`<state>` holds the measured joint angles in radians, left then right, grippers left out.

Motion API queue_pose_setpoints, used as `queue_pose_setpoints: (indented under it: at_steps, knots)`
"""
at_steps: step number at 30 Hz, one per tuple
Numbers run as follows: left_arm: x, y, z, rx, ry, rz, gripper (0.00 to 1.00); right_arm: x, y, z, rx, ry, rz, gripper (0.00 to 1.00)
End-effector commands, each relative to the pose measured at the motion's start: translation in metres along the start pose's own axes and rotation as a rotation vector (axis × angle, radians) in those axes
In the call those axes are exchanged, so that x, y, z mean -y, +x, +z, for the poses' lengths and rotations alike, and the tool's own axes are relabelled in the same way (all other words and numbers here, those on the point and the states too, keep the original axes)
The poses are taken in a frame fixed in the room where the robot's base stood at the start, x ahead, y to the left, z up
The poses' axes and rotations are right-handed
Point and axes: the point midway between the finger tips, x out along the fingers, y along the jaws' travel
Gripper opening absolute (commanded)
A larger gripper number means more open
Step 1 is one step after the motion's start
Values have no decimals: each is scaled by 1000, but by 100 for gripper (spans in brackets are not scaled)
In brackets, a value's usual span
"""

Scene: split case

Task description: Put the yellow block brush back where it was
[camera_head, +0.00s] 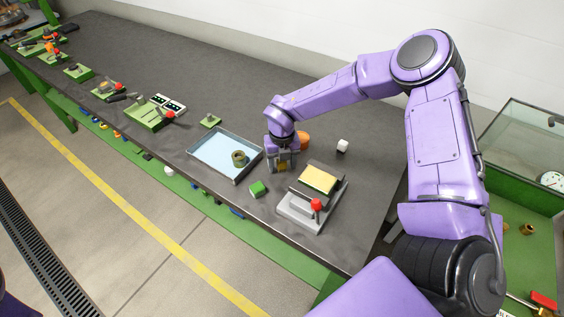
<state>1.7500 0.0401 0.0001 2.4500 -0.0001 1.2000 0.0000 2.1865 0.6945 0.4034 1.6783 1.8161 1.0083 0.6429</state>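My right gripper (283,164) points down over the dark bench, just right of the blue tray. A small dull yellow thing, which looks like the yellow block brush (285,156), shows between its fingers. The fingers seem shut on it and partly hide it. Right of the gripper stands a grey fixture (296,211) with a red ball knob (316,204). A dark part with a bright yellow top (318,179) sits on it. My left gripper is out of view.
A shallow tray (211,155) with a light blue floor holds an olive ring (239,158). Green fixtures line the far left bench.

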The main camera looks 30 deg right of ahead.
Motion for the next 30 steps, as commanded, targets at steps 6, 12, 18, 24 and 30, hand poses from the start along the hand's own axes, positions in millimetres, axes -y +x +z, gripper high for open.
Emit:
queue_pose_setpoints:
  at_steps: [6, 12, 18, 24, 30]
  knots:
    - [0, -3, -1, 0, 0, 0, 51, 0, -8, 1, 2, 0, 1, 61]
    - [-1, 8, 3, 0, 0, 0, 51, -1, -52, 1, 6, 1, 4, 61]
    - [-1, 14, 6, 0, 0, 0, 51, 0, -100, 1, 4, 1, 2, 61]
    - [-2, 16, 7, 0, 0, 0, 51, 0, -122, 0, 1, 0, 1, 61]
    - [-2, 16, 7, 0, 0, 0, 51, 0, -124, 0, 0, 0, 0, 61]
